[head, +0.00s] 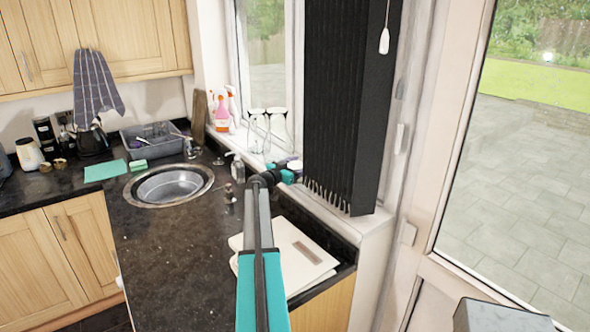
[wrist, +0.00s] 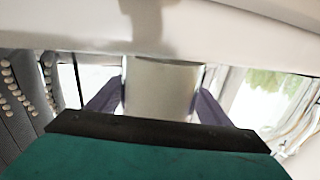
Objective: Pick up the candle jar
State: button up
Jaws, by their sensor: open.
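My gripper (head: 291,170) is at the window sill, above the counter's right side in the head view. In the wrist view, its two purple fingers (wrist: 158,97) stand apart, one on each side of a pale, smooth, round-sided object that looks like the candle jar (wrist: 160,84). The jaws are open, and I cannot tell whether either finger touches it. In the head view I cannot make the jar out clearly; my gripper is in front of that spot.
Upturned glasses (head: 277,130) and spray bottles (head: 222,111) stand on the sill left of my gripper. A black blind (head: 345,110) hangs close on its right.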

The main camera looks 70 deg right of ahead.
jog(key=shift+c, duration=0.4)
jog(key=c, duration=1)
jog(key=shift+w+a+r+b, duration=0.1)
jog(key=shift+a+r+b, duration=0.1)
jog(key=shift+b, duration=0.4)
jog(key=shift+r, duration=0.25)
notch_tip(320, 180, up, 6)
jog(key=b, duration=0.3)
jog(key=shift+f, duration=0.2)
jog(key=w+b+v, duration=0.1)
jog(key=b+v, duration=0.1)
jog(key=v, duration=0.4)
jog(key=w+d+b+v, duration=0.1)
jog(key=b+v, duration=0.1)
jog(key=v, duration=0.5)
jog(key=w+b+v, duration=0.1)
jog(key=b+v, duration=0.1)
jog(key=v, duration=0.4)
jog(key=shift+w+r, duration=0.2)
jog(key=shift+r, duration=0.05)
jog(key=shift+d, duration=0.1)
